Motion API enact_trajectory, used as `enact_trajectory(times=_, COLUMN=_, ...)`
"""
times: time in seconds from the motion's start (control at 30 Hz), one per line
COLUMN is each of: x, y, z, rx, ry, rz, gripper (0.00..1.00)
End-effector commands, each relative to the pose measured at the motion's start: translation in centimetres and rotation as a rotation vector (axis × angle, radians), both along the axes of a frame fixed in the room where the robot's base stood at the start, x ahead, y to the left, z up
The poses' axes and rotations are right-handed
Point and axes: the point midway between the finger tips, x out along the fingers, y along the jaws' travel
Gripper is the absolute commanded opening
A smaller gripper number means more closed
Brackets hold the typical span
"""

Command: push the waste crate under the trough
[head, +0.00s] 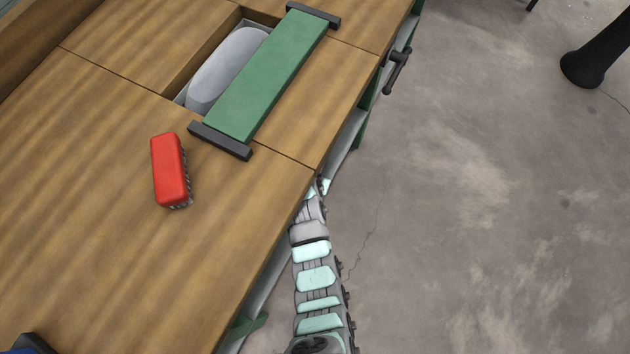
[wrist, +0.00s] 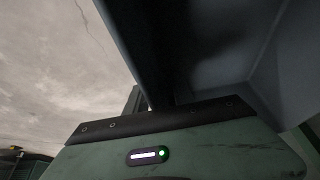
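I cannot make out the waste crate for certain in either view. In the head view my arm runs up beside the front edge of the workbench (head: 90,190), and its far end goes out of sight at the bench edge. My gripper's fingers are hidden there. In the wrist view a dark blue-grey panelled surface (wrist: 275,60) fills the upper right, close to the camera; I cannot tell whether it is the crate or part of the bench. A recess in the bench top, perhaps the trough, holds a grey rounded block (head: 228,68). I cannot see whether my gripper is open or shut.
A green board (head: 265,80) with dark end bars lies beside and partly over the recess. A red brush (head: 170,172) lies on the bench. A dark vise handle (head: 397,70) juts from the bench front. The concrete floor (head: 470,200) to the right is mostly clear.

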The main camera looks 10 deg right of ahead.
Motion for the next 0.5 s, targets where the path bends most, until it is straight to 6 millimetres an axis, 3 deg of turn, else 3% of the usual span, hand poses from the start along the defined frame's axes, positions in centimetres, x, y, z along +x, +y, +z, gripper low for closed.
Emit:
enact_trajectory(times=0.1, x=-0.01, y=0.0, z=0.05, rx=0.0, ry=0.0, rz=0.0, gripper=0.29)
enact_trajectory(times=0.5, x=-0.02, y=0.0, z=0.05, rx=0.0, ry=0.0, rz=0.0, gripper=0.0)
